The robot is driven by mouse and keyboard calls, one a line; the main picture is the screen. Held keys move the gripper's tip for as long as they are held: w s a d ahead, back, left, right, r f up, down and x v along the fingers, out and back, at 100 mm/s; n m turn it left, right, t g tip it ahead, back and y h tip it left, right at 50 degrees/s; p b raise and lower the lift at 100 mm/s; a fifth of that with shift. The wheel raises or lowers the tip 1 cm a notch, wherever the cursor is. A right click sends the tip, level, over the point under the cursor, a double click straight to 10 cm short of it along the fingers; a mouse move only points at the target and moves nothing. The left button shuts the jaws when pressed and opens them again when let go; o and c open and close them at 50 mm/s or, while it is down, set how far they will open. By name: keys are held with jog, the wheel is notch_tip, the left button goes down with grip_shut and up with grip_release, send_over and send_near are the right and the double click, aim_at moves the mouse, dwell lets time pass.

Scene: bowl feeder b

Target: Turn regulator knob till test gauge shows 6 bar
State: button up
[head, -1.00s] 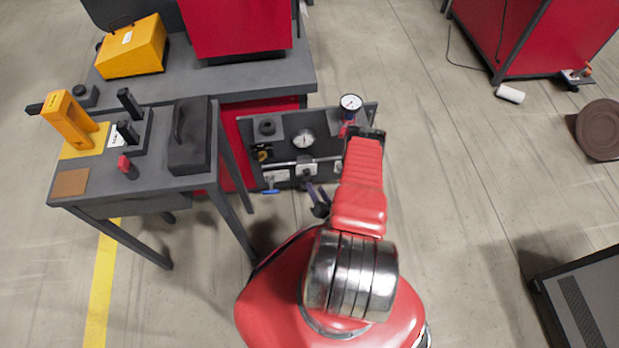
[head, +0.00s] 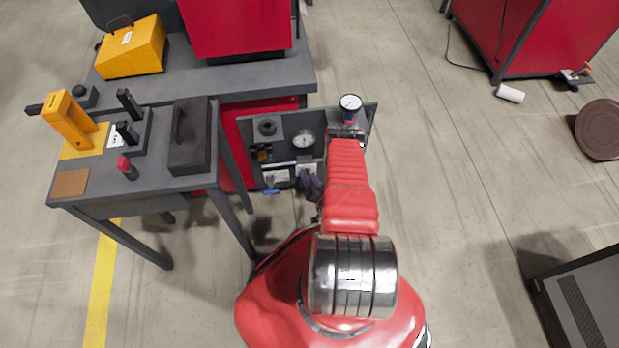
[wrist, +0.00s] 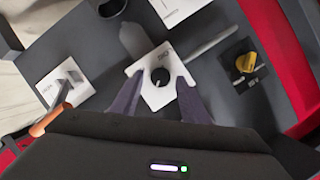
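A dark panel (head: 289,118) carries the fittings. In the wrist view my open gripper (wrist: 159,79) has one grey-purple finger on each side of a small black knob (wrist: 160,77) on a white block. The fingertips overlap the block in the picture; contact with the knob cannot be told. Which fitting is the regulator knob is unclear, as the labels are unreadable. In the head view a white gauge (head: 350,102) stands at the panel's top right and another gauge (head: 304,139) sits mid-panel. Their readings are too small to tell. The gripper (head: 310,180) is partly hidden by my arm.
A yellow knob (wrist: 246,63) lies right of the fingers in the wrist view. A white plate with a lever (wrist: 66,88) is at left.

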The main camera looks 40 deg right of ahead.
jog(key=c, duration=0.9)
jog(key=shift+s+f+m, duration=0.1)
jog(key=shift+m, duration=0.3)
jog(key=o, duration=1)
jog(key=v, duration=1.3)
jog(key=shift+s+f, duration=0.1)
jog(key=shift+s, duration=0.3)
